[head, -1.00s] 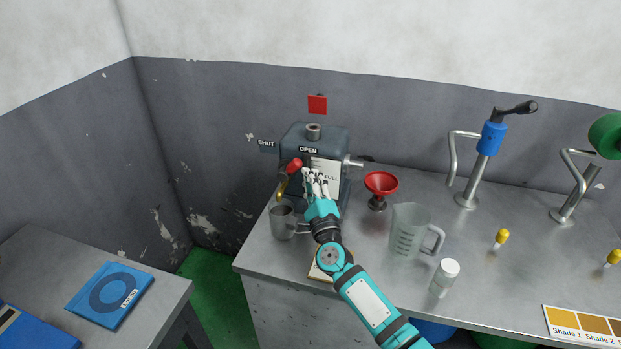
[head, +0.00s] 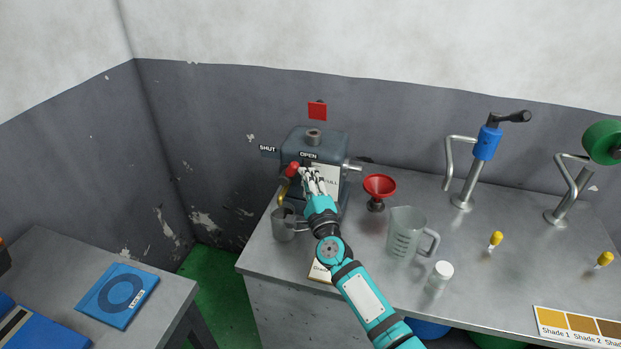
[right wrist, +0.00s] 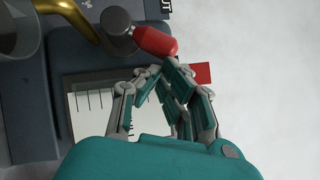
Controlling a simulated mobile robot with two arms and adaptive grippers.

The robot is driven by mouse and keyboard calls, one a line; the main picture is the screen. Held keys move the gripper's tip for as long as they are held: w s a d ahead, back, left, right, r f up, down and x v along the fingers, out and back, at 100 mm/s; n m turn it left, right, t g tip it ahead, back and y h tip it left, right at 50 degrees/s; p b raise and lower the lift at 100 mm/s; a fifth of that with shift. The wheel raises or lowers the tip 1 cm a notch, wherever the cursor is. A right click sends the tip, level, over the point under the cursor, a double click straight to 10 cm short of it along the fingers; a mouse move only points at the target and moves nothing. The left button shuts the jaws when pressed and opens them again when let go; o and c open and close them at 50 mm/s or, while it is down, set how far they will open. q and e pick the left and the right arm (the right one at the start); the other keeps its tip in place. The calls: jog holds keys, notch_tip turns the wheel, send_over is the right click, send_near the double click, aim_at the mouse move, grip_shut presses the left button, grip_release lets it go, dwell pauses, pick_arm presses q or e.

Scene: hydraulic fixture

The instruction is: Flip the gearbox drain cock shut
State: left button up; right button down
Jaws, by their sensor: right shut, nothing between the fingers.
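The grey gearbox (head: 330,145) stands at the back left of the bench, with a SHUT label (head: 269,149) at its left and an OPEN label (head: 308,155) on its front. The drain cock's red handle (head: 291,170) tilts up toward the OPEN label, above the brass spout (head: 283,194). In the right wrist view the red handle (right wrist: 157,42) lies just beyond the fingertips; I cannot tell whether they touch. My right gripper (head: 308,172) is shut and empty, at the handle's right; its fingers (right wrist: 163,66) also show in the wrist view. My left gripper is not in view.
A metal mug (head: 284,226) stands below the spout, left of my right arm. A red funnel (head: 379,186) and a clear jug (head: 405,236) stand to the right. A white-capped bottle (head: 440,276) is near the front edge. A blue book (head: 118,294) lies on the left table.

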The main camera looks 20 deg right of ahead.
jog(key=shift+w+a+r+p, duration=0.3)
jog(key=shift+w+a+r, duration=0.3)
jog(key=shift+a+r, duration=0.35)
jog(key=shift+w+a+r+p, duration=0.3)
jog(key=shift+w+a+r, duration=0.3)
jog(key=shift+a+r, duration=0.3)
jog(key=shift+d+r, duration=0.1)
dwell(0.5)
